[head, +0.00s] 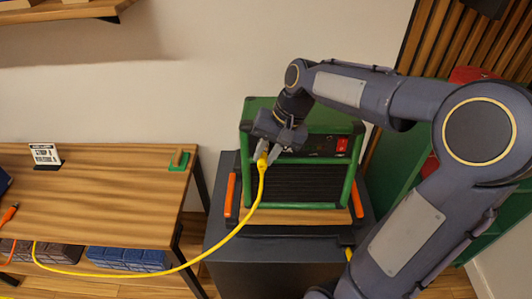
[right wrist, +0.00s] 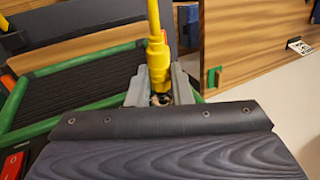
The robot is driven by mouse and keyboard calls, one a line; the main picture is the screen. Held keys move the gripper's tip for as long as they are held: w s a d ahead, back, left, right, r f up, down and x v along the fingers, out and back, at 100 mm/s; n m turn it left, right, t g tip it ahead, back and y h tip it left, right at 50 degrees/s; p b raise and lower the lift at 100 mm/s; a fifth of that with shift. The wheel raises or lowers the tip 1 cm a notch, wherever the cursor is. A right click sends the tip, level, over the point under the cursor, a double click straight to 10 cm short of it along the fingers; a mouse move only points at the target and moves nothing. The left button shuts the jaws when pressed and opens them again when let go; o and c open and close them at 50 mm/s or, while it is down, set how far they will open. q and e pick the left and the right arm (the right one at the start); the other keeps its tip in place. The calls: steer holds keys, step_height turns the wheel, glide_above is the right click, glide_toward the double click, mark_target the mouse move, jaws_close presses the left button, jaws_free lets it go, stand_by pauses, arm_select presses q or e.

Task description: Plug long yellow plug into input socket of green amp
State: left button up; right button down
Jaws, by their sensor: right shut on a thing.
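The green amp (head: 342,192) has a green frame, a black grille and a dark top panel with a red switch. It sits on a dark stand. My right gripper (head: 268,157) is at the amp's upper left front and is shut on the long yellow plug (head: 262,163). In the right wrist view the yellow plug (right wrist: 158,65) stands between the fingers (right wrist: 160,92), with its cable running away from the gripper. The plug's tip and the input socket are hidden by the gripper, so I cannot tell whether the tip is in. My left gripper is out of view.
The yellow cable (head: 215,248) hangs in a curve to the lower shelf of the wooden table (head: 95,195) at left. Orange-handled bars (head: 229,195) flank the amp. The dark stand (head: 255,270) is below. A green shelf unit (head: 395,150) stands at right behind my arm.

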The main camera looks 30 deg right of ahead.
steer(key=shift+w+d+f, duration=0.1)
steer(key=shift+w+d, duration=0.3)
steer(key=shift+w, duration=0.2)
stand_by(1.1)
steer(key=c, duration=1.2)
jaws_free()
steer(key=v, duration=0.8)
steer(key=s+a+f+n+t, duration=0.1)
steer(key=s+a+f, duration=0.3)
steer(key=s, duration=0.4)
steer(key=s+a+f+n+t, duration=0.2)
steer(key=s+a+f+n, duration=0.2)
steer(key=s, duration=0.5)
steer(key=shift+s+a+f+t, duration=0.15)
steer(key=shift+a+f+t, duration=0.15)
steer(key=shift+a+f, duration=0.15)
